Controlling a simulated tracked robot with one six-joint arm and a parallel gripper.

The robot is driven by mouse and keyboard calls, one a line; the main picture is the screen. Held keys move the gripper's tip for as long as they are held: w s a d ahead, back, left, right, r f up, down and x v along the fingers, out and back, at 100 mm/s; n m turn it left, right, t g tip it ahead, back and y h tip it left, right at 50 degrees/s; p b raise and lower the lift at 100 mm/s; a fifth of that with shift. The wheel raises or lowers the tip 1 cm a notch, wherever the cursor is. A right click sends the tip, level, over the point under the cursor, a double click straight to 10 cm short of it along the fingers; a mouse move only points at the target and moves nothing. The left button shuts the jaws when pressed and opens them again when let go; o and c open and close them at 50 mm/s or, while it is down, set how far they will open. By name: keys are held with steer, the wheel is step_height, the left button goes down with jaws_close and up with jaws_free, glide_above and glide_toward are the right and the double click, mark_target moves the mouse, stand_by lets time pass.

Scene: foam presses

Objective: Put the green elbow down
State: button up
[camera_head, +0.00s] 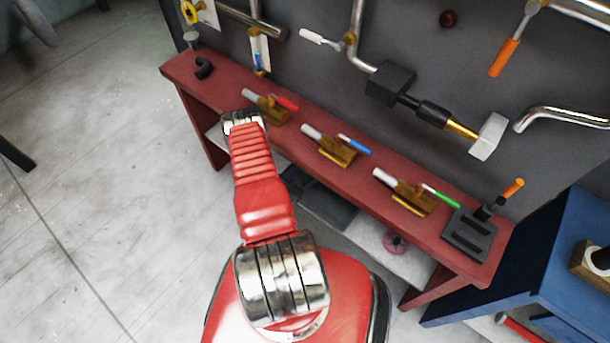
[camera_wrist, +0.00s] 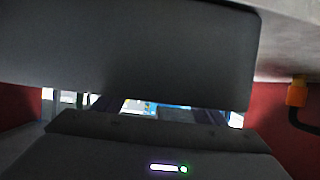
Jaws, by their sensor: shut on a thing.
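My gripper (camera_wrist: 150,110) shows in the wrist view as dark grey blocks filling most of the picture, with a narrow gap between them. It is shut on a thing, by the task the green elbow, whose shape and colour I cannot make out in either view. In the head view my red arm reaches to the front edge of the red bench (camera_head: 330,180), near its left part. The fingers are hidden beyond my arm's end there. I cannot tell whether the held thing touches any surface.
A black elbow (camera_head: 203,67) lies at the bench's left end. Several brass holders with coloured-handled parts (camera_head: 335,148) stand along the bench, and a black slotted block (camera_head: 468,234) at its right. A pale lower shelf (camera_head: 408,262) lies below. Pipes line the wall behind.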

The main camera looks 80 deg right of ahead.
steer(key=shift+f, duration=0.6)
steer(key=o, duration=1.2)
steer(key=shift+a+f, duration=0.15)
steer(key=shift+a, duration=0.05)
steer(key=shift+s, duration=0.15)
steer(key=shift+a, duration=0.1)
steer(key=shift+r, duration=0.4)
steer(key=shift+a+r, duration=0.15)
steer(key=shift+r, duration=0.15)
steer(key=v, duration=1.1)
steer(key=shift+w+r, duration=0.35)
steer(key=shift+r, duration=0.05)
